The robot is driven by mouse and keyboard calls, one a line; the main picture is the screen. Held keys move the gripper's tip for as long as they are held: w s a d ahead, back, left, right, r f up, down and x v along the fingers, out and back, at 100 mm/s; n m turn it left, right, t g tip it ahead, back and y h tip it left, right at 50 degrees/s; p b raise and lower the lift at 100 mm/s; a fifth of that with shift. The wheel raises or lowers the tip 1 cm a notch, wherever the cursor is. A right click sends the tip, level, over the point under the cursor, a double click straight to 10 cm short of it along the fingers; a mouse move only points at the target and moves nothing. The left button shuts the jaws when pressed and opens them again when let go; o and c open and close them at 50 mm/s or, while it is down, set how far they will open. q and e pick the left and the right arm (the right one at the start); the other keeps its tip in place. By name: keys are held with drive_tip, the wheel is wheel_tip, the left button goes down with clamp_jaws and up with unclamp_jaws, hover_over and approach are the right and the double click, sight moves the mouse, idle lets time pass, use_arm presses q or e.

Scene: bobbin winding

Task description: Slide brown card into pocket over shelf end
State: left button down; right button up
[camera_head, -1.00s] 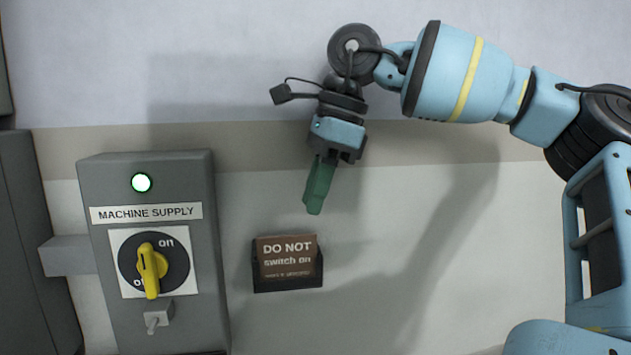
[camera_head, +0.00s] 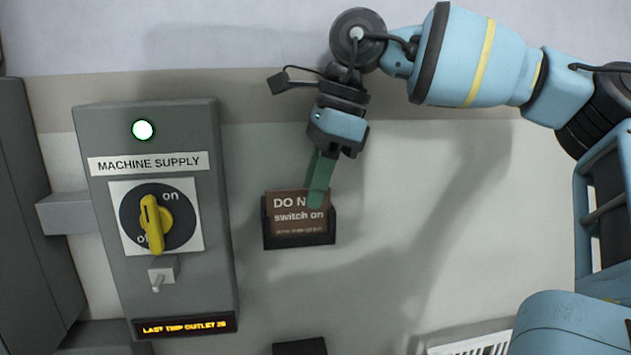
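The brown card (camera_head: 287,228), lettered "DO NOT switch on", sits upright in a black wall pocket (camera_head: 300,241), its lower edge behind the pocket's front lip. My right gripper (camera_head: 315,202) points down from above, and its green fingers overlap the card's upper right part, hiding some lettering. The fingers look like one strip from this side, so I cannot tell whether they are apart or gripping the card. Another black holder (camera_head: 300,347) is cut off at the bottom edge; I cannot tell whether it is a pocket over a shelf end. My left gripper is not in view.
Left of the card is a grey machine supply box (camera_head: 216,255) with a yellow rotary switch (camera_head: 153,224), a small toggle (camera_head: 160,272) and a lit amber display (camera_head: 184,326). A white barcoded item (camera_head: 470,345) shows at the bottom right. The wall right of the card is clear.

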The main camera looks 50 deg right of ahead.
clamp_jaws()
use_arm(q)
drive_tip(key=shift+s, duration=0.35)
use_arm(e)
drive_tip(key=shift+r, duration=0.1)
